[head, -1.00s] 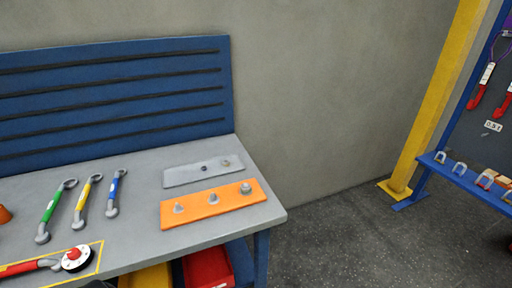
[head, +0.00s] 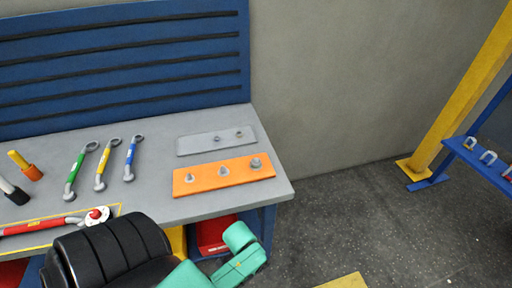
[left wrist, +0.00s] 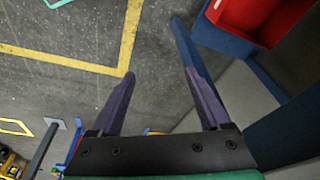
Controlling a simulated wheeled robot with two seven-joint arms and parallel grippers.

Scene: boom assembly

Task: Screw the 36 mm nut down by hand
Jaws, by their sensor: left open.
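An orange plate (head: 206,184) lies on the grey bench, with three grey bolt or nut pieces on it. The rightmost piece (head: 256,163) looks widest; the middle (head: 224,171) and left (head: 190,178) pieces look narrower. A grey plate (head: 195,146) behind it carries small fittings. I cannot tell which piece is the 36 mm nut. My left gripper (left wrist: 160,73) is open and empty in the left wrist view, above the floor near the bench's underside. It is not clearly seen in the head view. My right gripper is not in view.
Green, yellow and blue-handled wrenches (head: 79,172) lie left of the plates. A red torque tool (head: 50,227) lies in a yellow outline. A red bin (left wrist: 250,18) is close to the left gripper. Floor is clear right of the bench.

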